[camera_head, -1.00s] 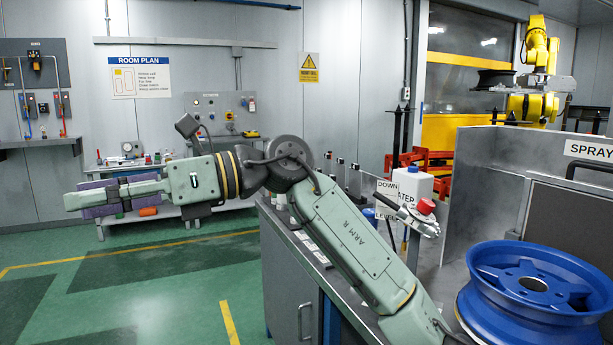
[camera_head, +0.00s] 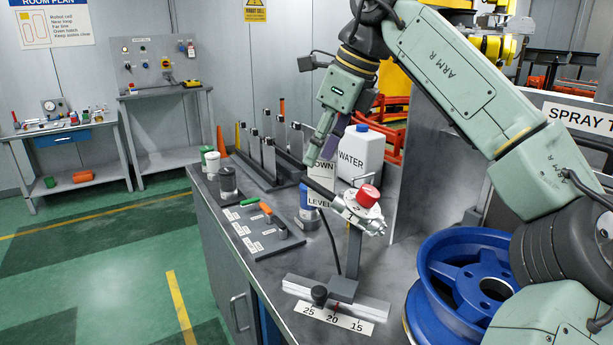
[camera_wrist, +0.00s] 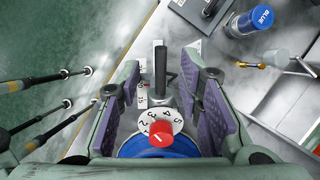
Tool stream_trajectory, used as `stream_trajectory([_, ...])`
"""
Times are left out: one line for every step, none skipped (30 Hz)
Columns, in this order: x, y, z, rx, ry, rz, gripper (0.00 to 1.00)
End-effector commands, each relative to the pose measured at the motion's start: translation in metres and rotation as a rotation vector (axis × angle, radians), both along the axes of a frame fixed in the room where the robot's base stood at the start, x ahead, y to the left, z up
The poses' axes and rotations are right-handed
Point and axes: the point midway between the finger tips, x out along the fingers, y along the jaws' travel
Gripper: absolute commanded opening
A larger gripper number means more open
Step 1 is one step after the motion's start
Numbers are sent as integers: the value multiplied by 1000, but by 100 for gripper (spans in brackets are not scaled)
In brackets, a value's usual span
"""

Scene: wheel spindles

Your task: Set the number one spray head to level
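The spray head (camera_head: 352,212) is a grey metal body on an upright post. A red knob (camera_head: 368,195) tops it, and a black handle (camera_head: 320,188) sticks out to the left beside the DOWN and LEVEL labels (camera_head: 320,202). The handle looks slightly tilted, with its outer end higher. My gripper (camera_head: 324,150) points down just above the handle. In the wrist view my gripper (camera_wrist: 160,75) is open, its purple-padded fingers on either side of the black handle (camera_wrist: 161,68) with gaps. The red knob (camera_wrist: 162,134) shows there on a numbered dial (camera_wrist: 172,119). No number-one mark is legible.
The post stands on a slide with a scale (camera_head: 332,318) reading 25, 20, 15 and a black knob (camera_head: 319,293). A blue wheel (camera_head: 462,270) is close on the right. A white water jug (camera_head: 361,152) stands behind. A blue can (camera_wrist: 250,21) is beside the labels.

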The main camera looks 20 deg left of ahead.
Motion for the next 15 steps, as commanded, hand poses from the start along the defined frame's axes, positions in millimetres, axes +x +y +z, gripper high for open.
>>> stream_trajectory([0,4,-10,0,2,2,33])
stream_trajectory([0,6,-16,0,3,2,33])
stream_trajectory([0,9,-23,1,4,3,33])
stream_trajectory([1,12,-28,1,3,3,33])
stream_trajectory([1,14,-33,0,3,2,33])
stream_trajectory([1,16,-39,1,3,2,33])
stream_trajectory([1,18,-44,2,3,2,33])
stream_trajectory([1,20,-47,2,3,3,33])
stream_trajectory([2,22,-52,2,3,2,33])
stream_trajectory([2,24,-55,2,2,2,33])
stream_trajectory([2,25,-58,2,2,2,33])
stream_trajectory([2,26,-62,2,1,2,33])
stream_trajectory([3,27,-64,2,1,2,33])
stream_trajectory([2,28,-65,2,1,2,33])
stream_trajectory([2,28,-67,3,2,2,33])
